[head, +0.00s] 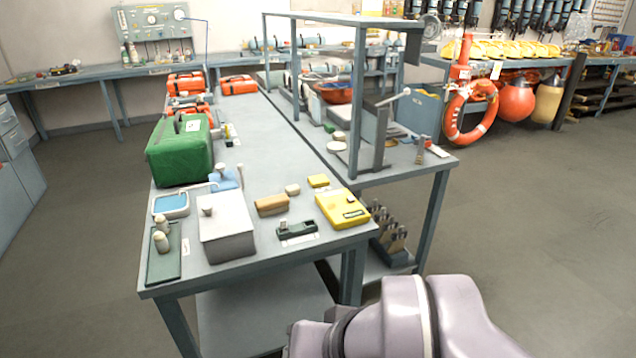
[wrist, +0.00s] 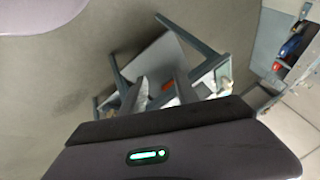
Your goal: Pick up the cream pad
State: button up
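A small cream pad-like block (head: 292,189) lies on the near grey bench in the head view. It sits between a tan block (head: 271,205) and a small yellow block (head: 318,181), apart from both. Round pale discs (head: 337,146) lie on the bench to the right, so I cannot be sure which thing is called the cream pad.
Near the cream block stand a yellow case (head: 342,209), a grey-white box (head: 226,230), a dark green device (head: 297,230) and a green case (head: 180,150). A shelf frame (head: 357,100) rises behind to the right. Floor at the right (head: 540,220) is clear.

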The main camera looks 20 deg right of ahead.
aim_at(293, 189)
jog(key=i+l, duration=0.25)
jog(key=i, duration=0.2)
jog(key=i+l, duration=0.2)
jog(key=i, duration=0.25)
jog(key=i+l, duration=0.25)
jog(key=i, duration=0.25)
